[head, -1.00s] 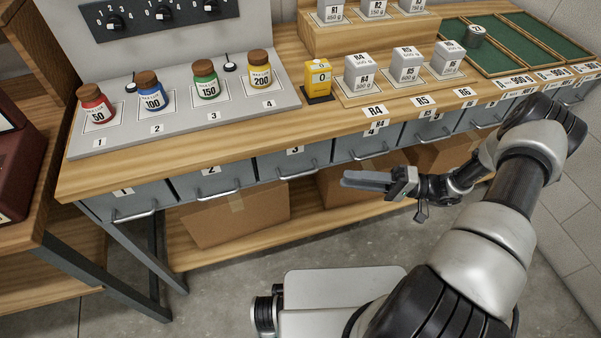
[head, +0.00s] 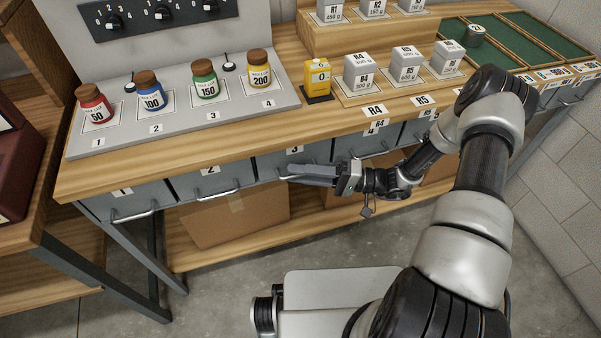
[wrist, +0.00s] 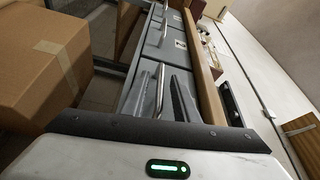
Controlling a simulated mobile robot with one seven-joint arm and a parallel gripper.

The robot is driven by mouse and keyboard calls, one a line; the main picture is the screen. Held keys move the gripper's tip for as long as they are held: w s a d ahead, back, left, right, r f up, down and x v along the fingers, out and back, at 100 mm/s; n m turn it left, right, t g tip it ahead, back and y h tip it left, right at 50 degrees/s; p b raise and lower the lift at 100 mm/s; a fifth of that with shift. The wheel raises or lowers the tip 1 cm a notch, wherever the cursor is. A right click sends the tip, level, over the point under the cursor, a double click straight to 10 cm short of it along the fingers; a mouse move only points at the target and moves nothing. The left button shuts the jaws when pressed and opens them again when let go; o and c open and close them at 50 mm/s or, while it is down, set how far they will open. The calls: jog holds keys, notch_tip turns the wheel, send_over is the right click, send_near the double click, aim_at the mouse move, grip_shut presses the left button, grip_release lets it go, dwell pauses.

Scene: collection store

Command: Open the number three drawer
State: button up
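The number three drawer (head: 276,163) is a grey front under the wooden counter, marked with a white label "3" (head: 294,151). It looks shut, flush with its neighbours. My gripper (head: 292,174) is in front of it, fingers pointing left along the front at handle height. They cover most of its handle in the head view. In the wrist view a bright bar handle (wrist: 159,90) stands near the middle, seemingly between the two grey fingers of my gripper (wrist: 161,97). The fingers look apart; I see no clear contact with the handle.
Drawers two (head: 210,181) and one (head: 130,203) lie to the left, each with a bar handle. A cardboard box (head: 235,218) sits on the lower shelf; it may be the one at left in the wrist view. Bottles and weights stand on the counter. The floor in front is clear.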

grip_shut()
dwell(1.4)
